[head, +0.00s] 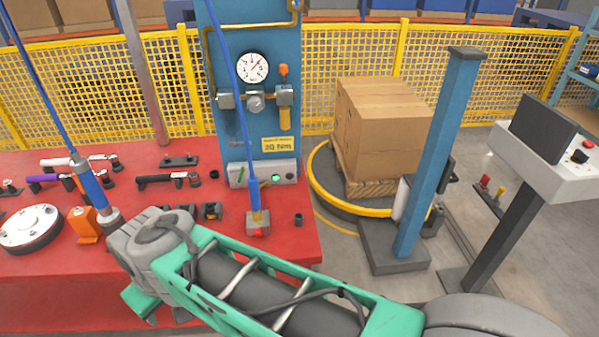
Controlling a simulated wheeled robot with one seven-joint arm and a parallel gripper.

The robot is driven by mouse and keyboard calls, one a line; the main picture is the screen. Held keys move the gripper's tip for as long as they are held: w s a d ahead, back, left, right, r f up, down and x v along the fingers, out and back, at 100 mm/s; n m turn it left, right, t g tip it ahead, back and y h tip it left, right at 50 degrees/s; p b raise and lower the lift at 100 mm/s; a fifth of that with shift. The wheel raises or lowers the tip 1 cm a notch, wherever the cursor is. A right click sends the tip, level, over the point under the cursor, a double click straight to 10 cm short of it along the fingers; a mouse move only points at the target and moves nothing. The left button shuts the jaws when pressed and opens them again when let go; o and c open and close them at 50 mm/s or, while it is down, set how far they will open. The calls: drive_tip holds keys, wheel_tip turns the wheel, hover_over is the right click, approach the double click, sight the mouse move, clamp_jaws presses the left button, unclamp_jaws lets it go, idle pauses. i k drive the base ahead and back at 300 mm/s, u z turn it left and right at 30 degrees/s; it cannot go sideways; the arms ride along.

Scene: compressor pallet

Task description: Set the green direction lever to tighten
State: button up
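A small green lever (240,174) shows at the left end of a pale control box (262,174). The box is at the foot of the blue panel, at the back of the red bench. The lever looks tilted, with its upper end to the right. It is too small to read any tighten or loosen marking. My green and grey arm crosses the lower part of the head view, in front of the bench and well apart from the lever.
A lit green button (275,178) sits on the same box. A blue hanging tool (254,195) stands just in front of it. Another blue tool (92,188) hangs at left. Wrenches (168,180) lie on the red bench (130,155). A blue post (437,150) stands at right.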

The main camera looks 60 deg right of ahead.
sight(241, 174)
drive_tip(key=z, duration=0.7)
drive_tip(key=k, duration=0.65)
drive_tip(key=u, duration=1.2)
drive_tip(key=i, duration=1)
drive_tip(key=z, duration=0.05)
